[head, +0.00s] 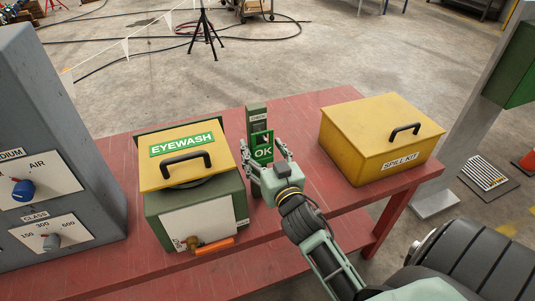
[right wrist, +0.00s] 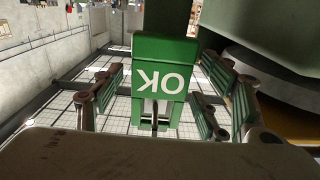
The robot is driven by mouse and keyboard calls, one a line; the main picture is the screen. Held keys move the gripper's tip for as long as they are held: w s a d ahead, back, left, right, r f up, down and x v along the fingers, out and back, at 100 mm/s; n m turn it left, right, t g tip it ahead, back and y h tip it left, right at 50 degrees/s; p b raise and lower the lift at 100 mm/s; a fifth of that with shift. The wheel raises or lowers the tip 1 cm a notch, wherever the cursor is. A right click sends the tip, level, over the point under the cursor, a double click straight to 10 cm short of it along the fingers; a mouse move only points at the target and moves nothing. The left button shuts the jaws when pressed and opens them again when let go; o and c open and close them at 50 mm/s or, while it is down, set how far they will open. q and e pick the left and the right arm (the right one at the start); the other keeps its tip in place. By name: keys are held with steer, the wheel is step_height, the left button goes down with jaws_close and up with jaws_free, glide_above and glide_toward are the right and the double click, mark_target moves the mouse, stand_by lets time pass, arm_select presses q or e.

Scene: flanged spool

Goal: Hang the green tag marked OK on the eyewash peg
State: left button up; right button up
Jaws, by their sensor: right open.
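The green tag marked OK (head: 263,153) is upright against the narrow green post (head: 257,117) beside the eyewash box. In the right wrist view the tag (right wrist: 163,62) appears upside down, with a pale slot near its top end. A thin dark piece, which looks like the peg, shows at that slot; the tag seems to hang there, but the contact is hard to see. My right gripper (head: 262,158) is open, its fingers on either side of the tag with gaps between. My left gripper is out of view.
The eyewash box (head: 195,213) with its yellow lid stands close left of the post. A yellow spill kit box (head: 375,138) stands to the right on the red table (head: 300,116). A grey panel cabinet (head: 60,150) stands at the far left.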

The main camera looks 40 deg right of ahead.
steer(key=v, duration=1.1)
steer(key=shift+s+a, duration=0.2)
steer(key=shift+s, duration=0.15)
steer(key=s+a+f+g+y, duration=0.1)
steer(key=s+f+g, duration=0.1)
steer(key=f+g, duration=0.25)
steer(key=s+a+f+g, duration=0.2)
steer(key=f+g, duration=0.1)
steer(key=f, duration=0.3)
steer(key=s+a+f+n+g+y, duration=0.2)
steer(key=s+a+f+g, duration=0.1)
steer(key=s, duration=0.3)
steer(key=s+a+f+n+g+y, duration=0.1)
steer(key=s+a+f+n+g, duration=0.15)
steer(key=s, duration=0.25)
steer(key=s+f+g+b, duration=0.1)
steer(key=s+f+b, duration=0.1)
steer(key=f, duration=1.4)
steer(key=s+f+g+b, duration=0.1)
steer(key=f+b, duration=0.1)
steer(key=f, duration=1.4)
steer(key=s+d+f+g+b, duration=0.1)
steer(key=s+d+f+b, duration=0.1)
steer(key=s+f, duration=1.4)
steer(key=shift+s+f+g+b, duration=0.3)
steer(key=shift+f, duration=0.6)
